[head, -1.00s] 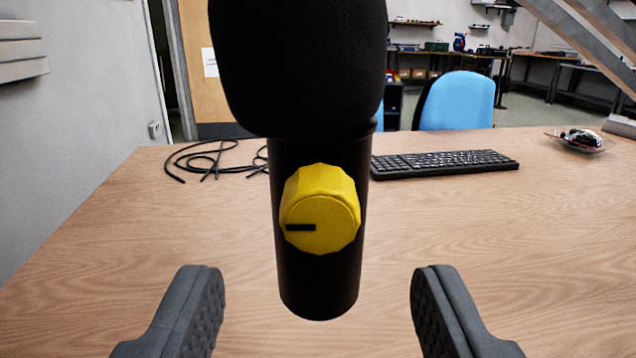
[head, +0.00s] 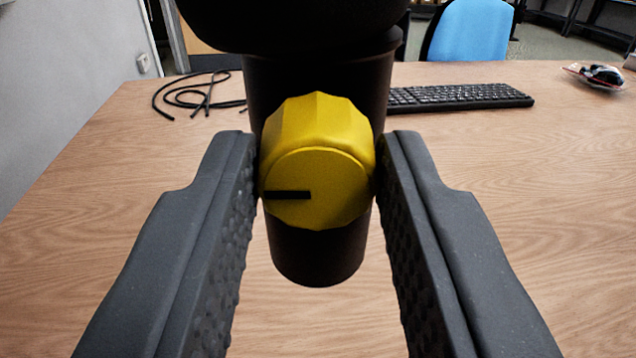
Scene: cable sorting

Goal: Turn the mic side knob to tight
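The black microphone (head: 318,257) stands upright in the middle of the head view, its foam top cut off by the upper edge. The yellow side knob (head: 318,165) faces me on its body. The knob's black mark points left. My gripper (head: 318,165) has one finger on each side of the knob. The fingertips are at the knob's left and right edges, very close to it or touching. I cannot tell whether they press on it. No tight or loose label is visible.
A wooden table (head: 480,200) lies below and behind. A black cable (head: 195,95) is coiled at the back left. A blue chair (head: 470,30) stands behind the table.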

